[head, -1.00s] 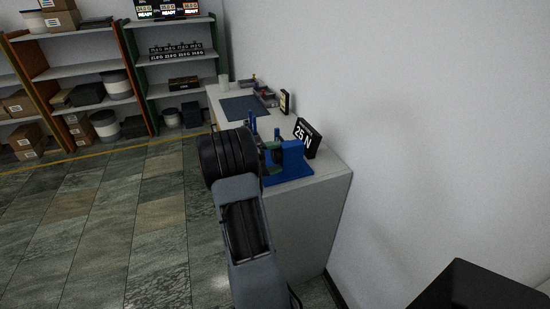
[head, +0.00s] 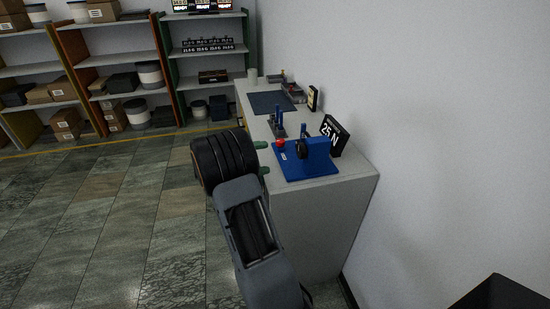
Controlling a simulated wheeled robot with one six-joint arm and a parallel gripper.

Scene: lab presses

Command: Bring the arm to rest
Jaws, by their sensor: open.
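My arm reaches up from the bottom of the head view, with its dark wrist covering part of my gripper. My gripper (head: 264,158) shows two green fingertips, apart and with nothing between them. It is just left of a blue press (head: 307,160) on the near end of the white bench (head: 338,192). The press has a dark round part and a red knob (head: 281,143) on its left side. The fingertips look clear of the press, though the depth gap is hard to tell.
A black sign reading 25 N (head: 333,135) stands behind the press. A second upright device (head: 278,122) and a dark blue mat (head: 272,102) are farther along the bench. A wall bounds the right. Shelves (head: 206,68) line the back. Tiled floor (head: 100,215) at left is open.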

